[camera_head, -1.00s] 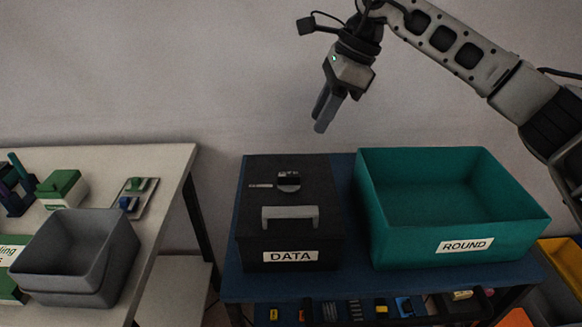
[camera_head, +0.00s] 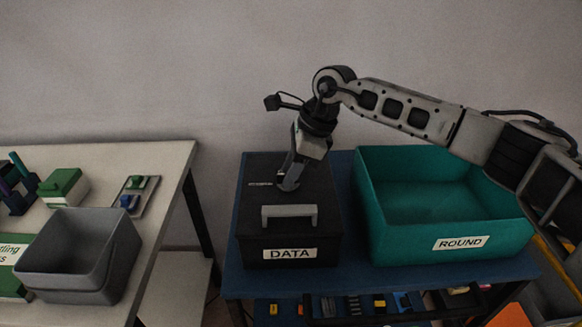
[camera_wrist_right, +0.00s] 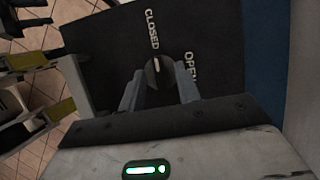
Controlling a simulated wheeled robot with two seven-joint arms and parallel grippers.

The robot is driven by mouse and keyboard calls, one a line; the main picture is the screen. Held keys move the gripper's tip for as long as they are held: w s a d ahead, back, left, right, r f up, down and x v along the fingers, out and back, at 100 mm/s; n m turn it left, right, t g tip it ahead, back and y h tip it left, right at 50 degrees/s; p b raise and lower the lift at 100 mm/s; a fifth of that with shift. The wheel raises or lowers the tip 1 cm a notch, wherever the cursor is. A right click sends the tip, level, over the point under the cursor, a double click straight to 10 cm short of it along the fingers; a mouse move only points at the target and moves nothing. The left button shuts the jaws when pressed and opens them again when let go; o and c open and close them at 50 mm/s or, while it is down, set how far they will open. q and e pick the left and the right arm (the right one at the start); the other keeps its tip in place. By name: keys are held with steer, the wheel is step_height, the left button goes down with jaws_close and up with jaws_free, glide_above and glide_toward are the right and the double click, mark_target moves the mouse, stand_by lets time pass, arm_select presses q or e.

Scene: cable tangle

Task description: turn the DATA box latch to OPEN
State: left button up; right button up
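The dark DATA box (camera_head: 325,215) stands on the blue table, its lid shut, with a grey handle (camera_head: 289,212) on top near the front. Its round latch knob (camera_wrist_right: 156,68) shows in the right wrist view, with its light mark pointing toward the word CLOSED (camera_wrist_right: 152,29); the word OPEN (camera_wrist_right: 191,67) is to its right. My right gripper (camera_head: 288,183) is down at the latch from above. In the wrist view its two fingers (camera_wrist_right: 160,88) are apart, one on each side of the knob; contact cannot be told. My left gripper is not in view.
A teal ROUND bin (camera_head: 515,240) stands right of the box, under my right arm. A blue table (camera_head: 345,283) bears both. At left a white table (camera_head: 160,180) holds a grey bin (camera_head: 62,285) and small coloured parts. A gap separates the tables.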

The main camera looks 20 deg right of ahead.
jaws_close()
